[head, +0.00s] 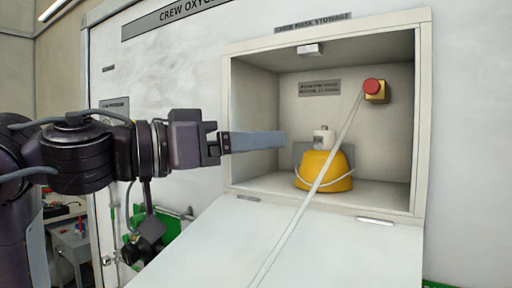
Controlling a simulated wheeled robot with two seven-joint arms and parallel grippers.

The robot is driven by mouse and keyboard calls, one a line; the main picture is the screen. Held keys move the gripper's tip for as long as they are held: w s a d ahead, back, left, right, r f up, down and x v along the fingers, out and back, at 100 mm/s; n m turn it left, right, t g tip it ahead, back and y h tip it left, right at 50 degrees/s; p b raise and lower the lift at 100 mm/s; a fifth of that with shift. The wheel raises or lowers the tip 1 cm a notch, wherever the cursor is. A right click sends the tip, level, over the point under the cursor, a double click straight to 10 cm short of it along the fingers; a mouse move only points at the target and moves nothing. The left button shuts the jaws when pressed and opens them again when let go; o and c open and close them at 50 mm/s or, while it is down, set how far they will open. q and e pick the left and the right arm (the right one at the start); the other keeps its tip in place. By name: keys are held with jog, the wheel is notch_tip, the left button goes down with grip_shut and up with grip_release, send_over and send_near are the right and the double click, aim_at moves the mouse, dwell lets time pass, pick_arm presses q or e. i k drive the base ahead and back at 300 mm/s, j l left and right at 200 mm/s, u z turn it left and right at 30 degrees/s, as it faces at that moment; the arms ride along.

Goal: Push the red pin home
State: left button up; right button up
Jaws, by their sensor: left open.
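The red pin (371,86) shows as a round red head on a small yellow block (381,95) at the upper right of the open storage box's back wall. How deep it sits in the block cannot be told. A pale cord (322,176) runs from beside it down across the box to the bottom of the view. My left gripper (280,141) reaches into the box from the left, its fingers pointing right. It is open and empty, left of and lower than the pin, and apart from it. The fingers overlap in this side-on view. My right gripper is not in view.
A yellow mask (316,171) with a white top sits on the box floor, just right of and below the fingertips. The box's white door (345,244) hangs open, folded down in front. A small white fitting (310,49) is on the box ceiling.

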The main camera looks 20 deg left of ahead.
aim_at(371, 86)
jog(key=k+j, duration=0.55)
jog(key=j, duration=0.15)
jog(key=k+j, duration=0.6)
jog(key=j, duration=0.15)
